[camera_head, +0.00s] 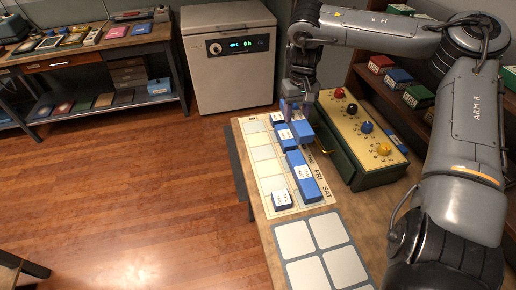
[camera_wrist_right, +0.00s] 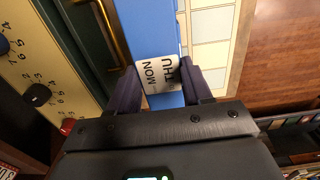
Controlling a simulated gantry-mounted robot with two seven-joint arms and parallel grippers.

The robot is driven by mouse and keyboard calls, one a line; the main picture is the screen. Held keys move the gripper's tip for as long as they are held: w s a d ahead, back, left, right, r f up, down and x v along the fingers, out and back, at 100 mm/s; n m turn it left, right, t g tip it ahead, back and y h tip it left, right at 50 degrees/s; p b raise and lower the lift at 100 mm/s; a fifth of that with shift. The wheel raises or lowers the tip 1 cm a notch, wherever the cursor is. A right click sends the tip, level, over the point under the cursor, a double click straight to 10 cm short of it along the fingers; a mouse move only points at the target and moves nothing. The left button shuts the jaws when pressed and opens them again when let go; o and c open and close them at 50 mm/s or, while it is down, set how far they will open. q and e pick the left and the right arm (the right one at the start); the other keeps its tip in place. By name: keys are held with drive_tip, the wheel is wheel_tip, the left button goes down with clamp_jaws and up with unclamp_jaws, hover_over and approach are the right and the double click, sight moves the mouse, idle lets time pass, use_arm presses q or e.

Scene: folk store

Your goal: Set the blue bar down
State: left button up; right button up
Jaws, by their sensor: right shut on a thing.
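My right gripper (camera_head: 293,108) is shut on a blue bar (camera_head: 302,131) over the far part of the calendar board (camera_head: 252,140). In the right wrist view, the bar (camera_wrist_right: 150,30) runs away between the two dark fingers of the right gripper (camera_wrist_right: 160,88), with a white label reading MON and THU facing the camera. The gripper and wrist hide part of the bar in the head view. Whether the bar touches the board cannot be told. My left gripper is not in view.
On the board lie a long blue bar (camera_head: 304,178), a small blue block (camera_head: 282,199) and other blue blocks (camera_head: 283,134). A green box with coloured knobs (camera_head: 350,155) stands close on the right. A panel with four pale squares (camera_head: 326,236) lies nearer.

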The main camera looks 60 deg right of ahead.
drive_tip(key=shift+w+a+b, duration=0.15)
drive_tip(key=shift+w+b, duration=0.05)
drive_tip(key=shift+b, duration=0.35)
drive_tip(key=shift+w+a+f+b, duration=0.1)
drive_tip(key=shift+w+f+b, duration=0.2)
drive_tip(key=shift+w+f, duration=0.15)
drive_tip(key=w+f+b, duration=0.1)
drive_tip(key=w+f, duration=0.1)
drive_tip(key=w, duration=0.1)
drive_tip(key=w+a+f+b, duration=0.1)
drive_tip(key=w+f, duration=0.1)
drive_tip(key=w, duration=0.2)
drive_tip(key=w+a+f+b, duration=0.1)
drive_tip(key=w+f, duration=0.1)
drive_tip(key=w, duration=0.1)
drive_tip(key=shift+w, duration=0.2)
drive_tip(key=shift+f+b, duration=0.7)
drive_tip(key=shift+f, duration=1.25)
drive_tip(key=shift+f, duration=0.1)
drive_tip(key=shift+f+b, duration=0.15)
drive_tip(key=shift+b, duration=0.15)
drive_tip(key=o, duration=1.1)
drive_tip(key=shift+o, duration=0.2)
